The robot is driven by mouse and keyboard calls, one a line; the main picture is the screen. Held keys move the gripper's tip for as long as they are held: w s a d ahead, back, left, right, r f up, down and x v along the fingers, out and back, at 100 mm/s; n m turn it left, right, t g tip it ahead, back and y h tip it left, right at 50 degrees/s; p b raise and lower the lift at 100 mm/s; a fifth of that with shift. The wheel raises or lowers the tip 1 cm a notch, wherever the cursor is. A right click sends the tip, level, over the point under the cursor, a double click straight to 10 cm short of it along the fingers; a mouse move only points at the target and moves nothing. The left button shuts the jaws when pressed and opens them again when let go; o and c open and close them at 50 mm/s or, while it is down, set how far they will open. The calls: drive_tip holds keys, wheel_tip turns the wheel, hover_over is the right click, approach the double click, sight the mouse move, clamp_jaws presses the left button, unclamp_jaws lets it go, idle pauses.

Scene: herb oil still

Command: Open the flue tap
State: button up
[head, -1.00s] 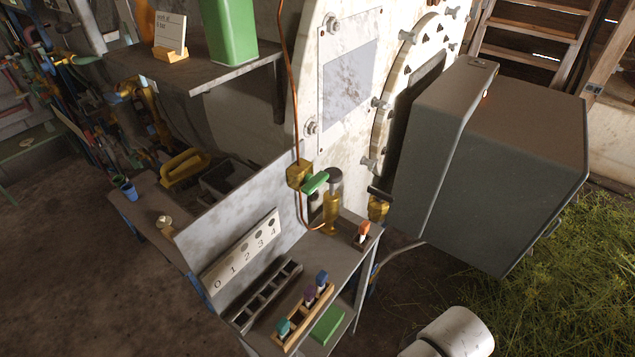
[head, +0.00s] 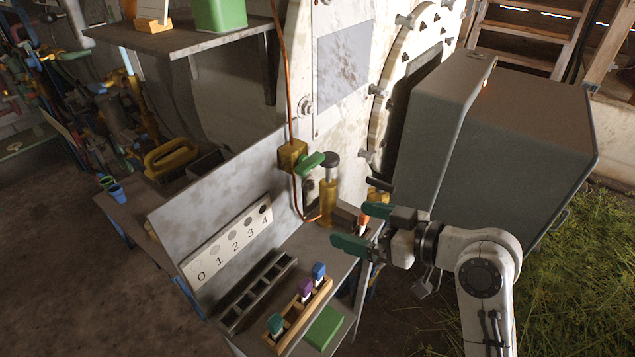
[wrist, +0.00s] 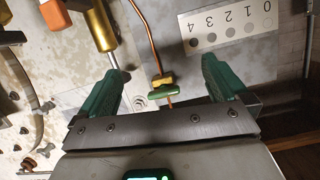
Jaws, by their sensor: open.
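A tap with a green lever handle (head: 311,163) and a brass body (head: 292,156) sits on a thin copper pipe in front of the pale panel; no label shows whether it is the flue tap. In the wrist view the green handle (wrist: 164,93) lies crosswise beneath the brass body, between my fingers in the picture. My gripper (head: 355,226) has green fingertips spread apart with nothing between them. It is to the right of and lower than the tap in the head view, apart from it. In the wrist view my gripper (wrist: 160,72) is open towards the panel.
A brass cylinder with a dark knob (head: 328,200) stands just right of the tap. A numbered strip (head: 228,240), a dark slotted rack (head: 256,290) and a wooden rack of coloured vials (head: 300,317) are on the bench below. A large grey box (head: 510,140) stands right.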

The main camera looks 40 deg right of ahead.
sight(316, 164)
wheel_tip(316, 164, up, 7)
drive_tip(key=w+d+n+t+y, duration=0.1)
drive_tip(key=w+d+t, duration=0.1)
drive_tip(key=t, duration=0.1)
drive_tip(key=p+x, duration=0.1)
drive_tip(key=x, duration=0.9)
drive_tip(key=shift+s+a, duration=0.1)
drive_tip(key=shift+a, duration=0.05)
drive_tip(key=shift+c, duration=0.2)
drive_tip(key=c, duration=1)
